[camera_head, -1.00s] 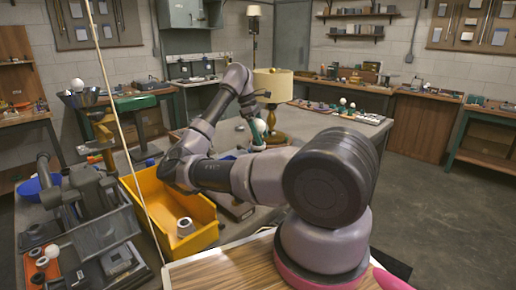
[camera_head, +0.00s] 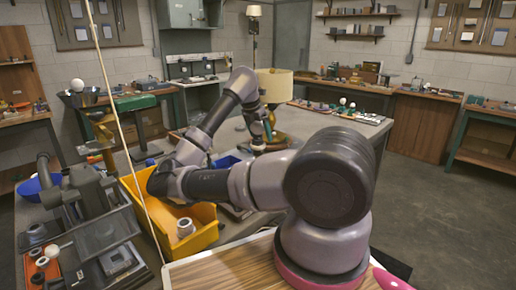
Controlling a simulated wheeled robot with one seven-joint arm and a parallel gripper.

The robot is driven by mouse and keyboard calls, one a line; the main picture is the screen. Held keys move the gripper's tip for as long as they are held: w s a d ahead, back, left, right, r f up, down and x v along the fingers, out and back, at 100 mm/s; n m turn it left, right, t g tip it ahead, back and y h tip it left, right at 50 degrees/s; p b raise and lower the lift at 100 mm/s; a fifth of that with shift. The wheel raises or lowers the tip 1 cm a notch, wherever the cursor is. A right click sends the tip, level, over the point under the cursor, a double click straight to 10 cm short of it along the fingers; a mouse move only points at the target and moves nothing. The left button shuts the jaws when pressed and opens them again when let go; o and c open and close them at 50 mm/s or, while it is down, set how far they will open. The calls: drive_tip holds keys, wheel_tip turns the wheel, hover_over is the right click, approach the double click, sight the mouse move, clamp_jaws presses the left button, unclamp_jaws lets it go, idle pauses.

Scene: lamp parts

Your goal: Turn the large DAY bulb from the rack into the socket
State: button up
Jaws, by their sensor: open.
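My gripper (camera_head: 261,143) is at the end of my folded arm, pointing down over the middle of the far table, in front of the lamp. It is small and partly dark in this view, and I see nothing held in it. No large bulb shows clearly at the gripper. A white round bulb (camera_head: 52,250) sits on the red tray at the lower left. I cannot make out a DAY label, the rack or the socket.
A yellow bin (camera_head: 206,237) holding a grey ring-shaped part (camera_head: 185,227) stands left of my arm. A blue bin (camera_head: 226,161) is behind it. Grey machinery (camera_head: 90,200) crowds the left. More white bulbs (camera_head: 343,101) stand on the back right bench. The right floor is clear.

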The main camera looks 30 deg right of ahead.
drive_tip(key=c, duration=1)
drive_tip(key=m+g, duration=0.1)
drive_tip(key=m, duration=0.2)
drive_tip(key=shift+s+m, duration=0.15)
drive_tip(key=shift+m, duration=0.25)
drive_tip(key=o, duration=0.7)
drive_tip(key=shift+s+m+g, duration=0.1)
drive_tip(key=shift+m+g, duration=0.4)
drive_tip(key=shift+m, duration=0.2)
drive_tip(key=o, duration=0.5)
drive_tip(key=shift+c, duration=0.2)
